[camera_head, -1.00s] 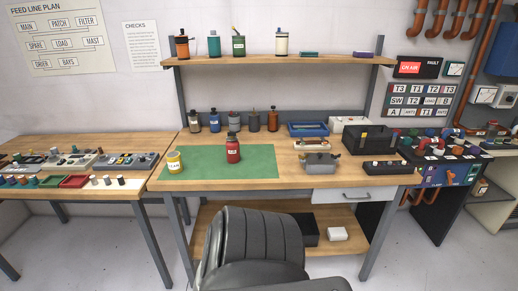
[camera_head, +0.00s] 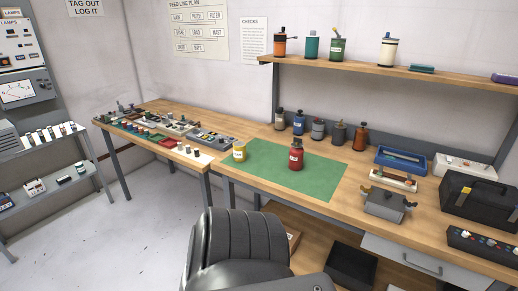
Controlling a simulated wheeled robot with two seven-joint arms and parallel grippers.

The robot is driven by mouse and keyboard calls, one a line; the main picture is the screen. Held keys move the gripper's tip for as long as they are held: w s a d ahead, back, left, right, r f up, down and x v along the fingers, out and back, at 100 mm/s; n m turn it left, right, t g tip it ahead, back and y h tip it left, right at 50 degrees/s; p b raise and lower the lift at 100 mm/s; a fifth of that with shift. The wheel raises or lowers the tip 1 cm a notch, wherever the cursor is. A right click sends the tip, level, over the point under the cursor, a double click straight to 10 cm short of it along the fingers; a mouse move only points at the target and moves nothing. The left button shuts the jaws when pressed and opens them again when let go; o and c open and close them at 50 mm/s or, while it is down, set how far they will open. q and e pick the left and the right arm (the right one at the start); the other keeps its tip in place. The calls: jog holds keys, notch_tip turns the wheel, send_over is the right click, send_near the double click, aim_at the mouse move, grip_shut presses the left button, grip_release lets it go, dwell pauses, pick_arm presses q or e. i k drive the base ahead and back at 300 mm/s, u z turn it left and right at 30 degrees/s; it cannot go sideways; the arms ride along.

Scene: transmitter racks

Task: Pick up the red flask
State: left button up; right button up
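The red flask (camera_head: 296,155) stands upright on the green mat (camera_head: 268,179) on the wooden workbench. It has a pale label and a dark top. A yellow jar (camera_head: 239,151) with a white label stands to its left near the mat's left edge. Neither of my grippers shows in the head view.
Several bottles (camera_head: 318,128) line the bench's back. A blue tray (camera_head: 401,160), a grey device (camera_head: 386,204) and a black toolbox (camera_head: 478,200) are to the right. The mat's front is clear.

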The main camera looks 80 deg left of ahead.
aim_at(296, 153)
jog(key=u, duration=0.85)
jog(key=i, duration=0.85)
jog(key=u, duration=0.7)
